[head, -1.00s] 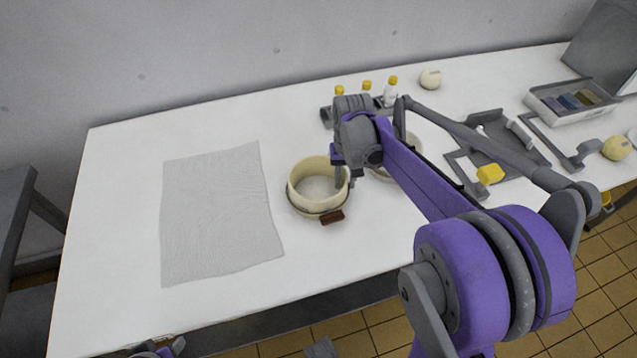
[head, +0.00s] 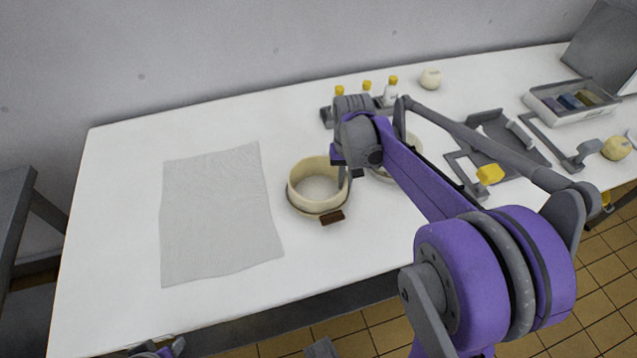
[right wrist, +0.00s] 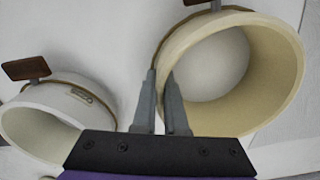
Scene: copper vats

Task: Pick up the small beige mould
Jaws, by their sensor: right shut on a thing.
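The small beige mould (head: 305,190) is a round, open ring with a dark band and a brown tag, upright on the white table. It also shows in the right wrist view (right wrist: 272,100). My right gripper (head: 344,180) is at its right side in the head view. In the right wrist view its fingers (right wrist: 161,78) are shut on the mould's wall, one outside and one inside the rim. The mould appears to rest on the table. Only a bit of my left arm shows at the bottom edge; its gripper is not visible.
A paler ring mould (right wrist: 50,110) stands close by, partly behind my right arm in the head view. A grey cloth (head: 215,215) lies to the left. Yellow-capped bottles (head: 390,92), a grey tray (head: 500,135) and a box of coloured blocks (head: 570,103) stand to the right.

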